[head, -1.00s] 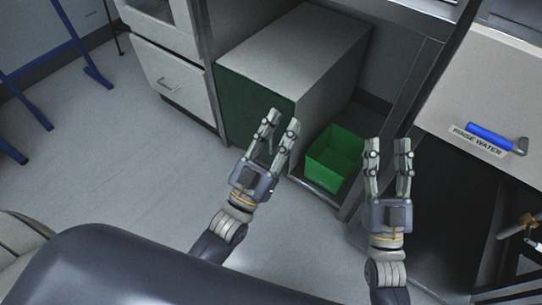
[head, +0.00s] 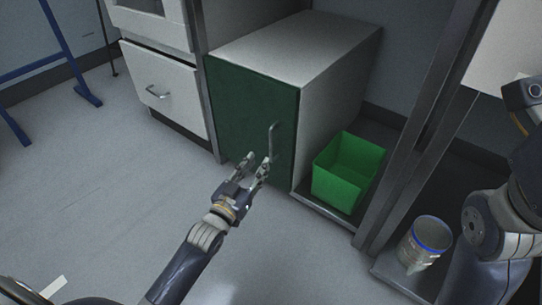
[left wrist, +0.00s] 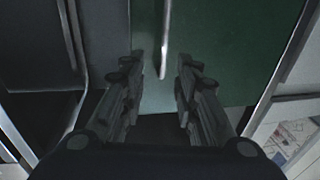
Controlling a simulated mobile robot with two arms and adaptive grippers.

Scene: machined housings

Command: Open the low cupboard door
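The low cupboard is a pale box with a dark green door (head: 240,112), which is shut. A thin metal handle (head: 272,139) stands upright near the door's right edge. My left gripper (head: 257,163) is open just in front of the door, at the handle's lower end. In the left wrist view the handle (left wrist: 165,45) hangs between and beyond the two open fingers (left wrist: 160,95), against the green door (left wrist: 220,45). I cannot tell whether any finger touches it. My right arm shows at the right edge of the head view, but its fingers are out of view.
A green bin (head: 347,172) stands right of the cupboard, and a tin with a blue rim (head: 425,242) stands farther right beyond a metal post (head: 420,130). White drawers (head: 160,90) stand to the left. The floor (head: 100,190) before the door is clear.

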